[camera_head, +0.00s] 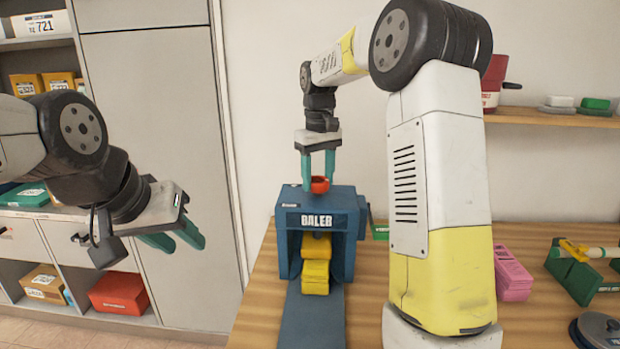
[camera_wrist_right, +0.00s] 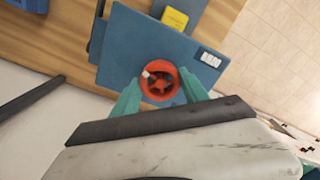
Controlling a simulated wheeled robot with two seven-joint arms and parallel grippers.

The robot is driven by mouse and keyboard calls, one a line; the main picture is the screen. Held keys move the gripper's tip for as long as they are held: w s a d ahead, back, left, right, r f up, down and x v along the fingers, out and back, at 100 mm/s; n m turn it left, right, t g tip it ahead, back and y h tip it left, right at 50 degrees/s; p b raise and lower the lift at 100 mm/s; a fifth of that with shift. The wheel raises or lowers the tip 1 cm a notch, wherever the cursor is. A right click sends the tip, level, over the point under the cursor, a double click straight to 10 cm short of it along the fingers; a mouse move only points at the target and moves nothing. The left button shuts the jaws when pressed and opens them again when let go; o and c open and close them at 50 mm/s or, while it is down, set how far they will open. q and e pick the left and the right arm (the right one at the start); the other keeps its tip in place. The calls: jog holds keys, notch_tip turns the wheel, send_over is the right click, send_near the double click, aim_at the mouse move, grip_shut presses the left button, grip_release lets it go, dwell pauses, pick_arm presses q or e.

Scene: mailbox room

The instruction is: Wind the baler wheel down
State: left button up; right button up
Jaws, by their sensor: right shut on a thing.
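The blue baler (camera_head: 343,205) stands on the wooden table with its label facing front. Its red wheel (camera_head: 319,185) sits on the top; the right wrist view shows the spoked wheel (camera_wrist_right: 159,81) from above, with a small white mark on its rim. My right gripper (camera_head: 319,178) points straight down over the baler, its two green fingers on either side of the wheel and shut on it. Yellow blocks (camera_head: 316,265) sit stacked in the baler's opening. My left gripper (camera_head: 182,240) hangs at the left, away from the baler, its green fingers apart and empty.
A blue chute (camera_head: 312,318) runs forward from the baler. My right arm blocks part of the table. To the right are a pink block (camera_head: 511,274), a green stand (camera_head: 572,277) and a dark round object (camera_head: 598,330). Shelves with boxes (camera_head: 118,293) stand at the left.

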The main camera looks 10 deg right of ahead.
jog(key=m, duration=0.6)
jog(key=shift+w+r+m, duration=0.1)
jog(key=shift+m, duration=0.2)
jog(key=m, duration=1.1)
jog(key=shift+m, duration=0.3)
jog(key=m, duration=0.5)
jog(key=shift+m, duration=0.3)
jog(key=o, duration=1.4)
jog(key=shift+c, duration=0.2)
